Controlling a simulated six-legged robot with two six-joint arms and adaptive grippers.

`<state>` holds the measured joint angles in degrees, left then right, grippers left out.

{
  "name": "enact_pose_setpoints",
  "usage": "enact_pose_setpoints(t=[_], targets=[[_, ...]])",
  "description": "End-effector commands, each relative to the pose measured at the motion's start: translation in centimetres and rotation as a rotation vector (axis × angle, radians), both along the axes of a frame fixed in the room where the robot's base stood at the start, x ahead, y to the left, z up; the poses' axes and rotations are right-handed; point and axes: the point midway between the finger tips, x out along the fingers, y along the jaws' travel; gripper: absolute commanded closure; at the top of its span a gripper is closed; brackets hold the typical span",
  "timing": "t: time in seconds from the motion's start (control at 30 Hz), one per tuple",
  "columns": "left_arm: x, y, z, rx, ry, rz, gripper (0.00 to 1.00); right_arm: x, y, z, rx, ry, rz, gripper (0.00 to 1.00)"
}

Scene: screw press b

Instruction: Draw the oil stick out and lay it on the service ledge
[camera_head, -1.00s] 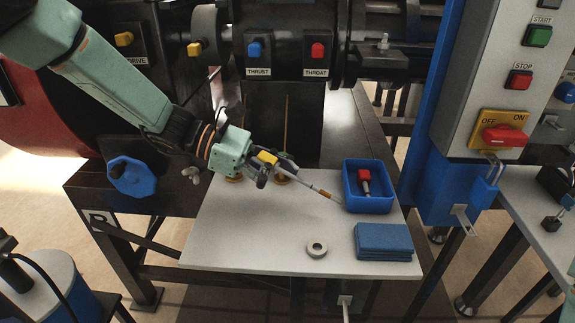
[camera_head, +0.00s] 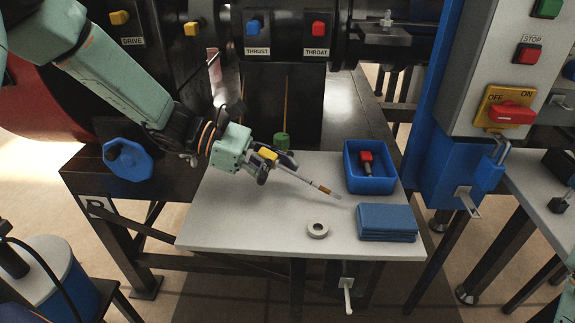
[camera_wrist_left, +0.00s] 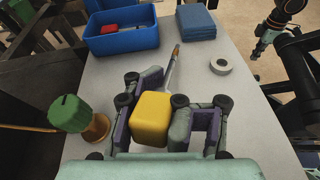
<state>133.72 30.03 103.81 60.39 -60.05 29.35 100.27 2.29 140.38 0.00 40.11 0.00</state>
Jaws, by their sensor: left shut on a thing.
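My left gripper (camera_head: 274,163) is shut on the yellow grip (camera_wrist_left: 150,117) of the oil stick. The stick's thin grey shaft (camera_head: 301,182) points right and toward the front, with a brown band near its tip. The stick is out over the pale service ledge (camera_head: 225,225); I cannot tell whether its tip touches the surface. In the left wrist view the shaft (camera_wrist_left: 173,70) runs away from the fingers toward the blue tray and blue pads. My right gripper is not seen in the head view.
A blue tray (camera_head: 370,185) holding a red-topped item, stacked blue pads (camera_head: 387,222) and a pale ring (camera_head: 317,230) occupy the ledge's right side. A green knob (camera_wrist_left: 68,113) on a brass base stands beside the gripper. The ledge's front left is clear.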

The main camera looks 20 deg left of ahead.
Motion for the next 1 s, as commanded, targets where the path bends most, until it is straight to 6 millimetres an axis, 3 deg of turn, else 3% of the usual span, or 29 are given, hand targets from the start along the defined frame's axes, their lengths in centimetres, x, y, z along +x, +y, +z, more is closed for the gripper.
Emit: enact_pose_setpoints(t=[0.53,0.57,1.0], targets=[[0.0,0.0,-1.5,0.000,0.000,0.000,1.00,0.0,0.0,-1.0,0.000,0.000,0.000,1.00],[0.0,0.0,-1.4,0.000,-0.001,0.000,0.81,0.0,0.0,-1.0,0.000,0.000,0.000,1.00],[0.0,0.0,-1.4,0.000,0.000,0.000,0.43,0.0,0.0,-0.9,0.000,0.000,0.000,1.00]])
